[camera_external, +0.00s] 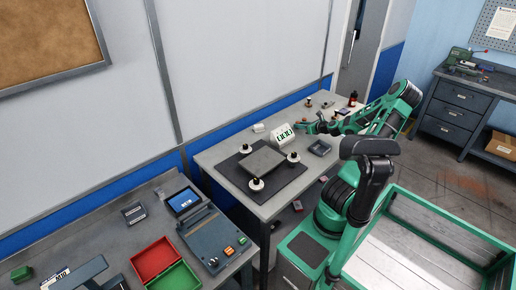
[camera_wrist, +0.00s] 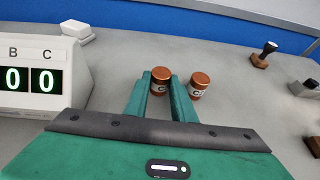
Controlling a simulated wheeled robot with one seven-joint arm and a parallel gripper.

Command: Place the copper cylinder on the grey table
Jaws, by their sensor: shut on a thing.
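Two copper cylinders with pale label bands show in the wrist view. One copper cylinder (camera_wrist: 160,75) is between the fingers of my gripper (camera_wrist: 162,84), which is shut on it. The second copper cylinder (camera_wrist: 199,79) stands just outside the right finger, on the grey table (camera_wrist: 235,110). I cannot tell whether the held cylinder touches the table. In the external view my gripper (camera_external: 312,127) is low over the far part of the grey table (camera_external: 222,150), and the cylinders are too small to make out.
A white display box (camera_wrist: 38,75) stands left of my gripper, also visible externally (camera_external: 283,133). A dark-handled stamp (camera_wrist: 265,54) stands to the right. Another bench holds red and green trays (camera_external: 155,258).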

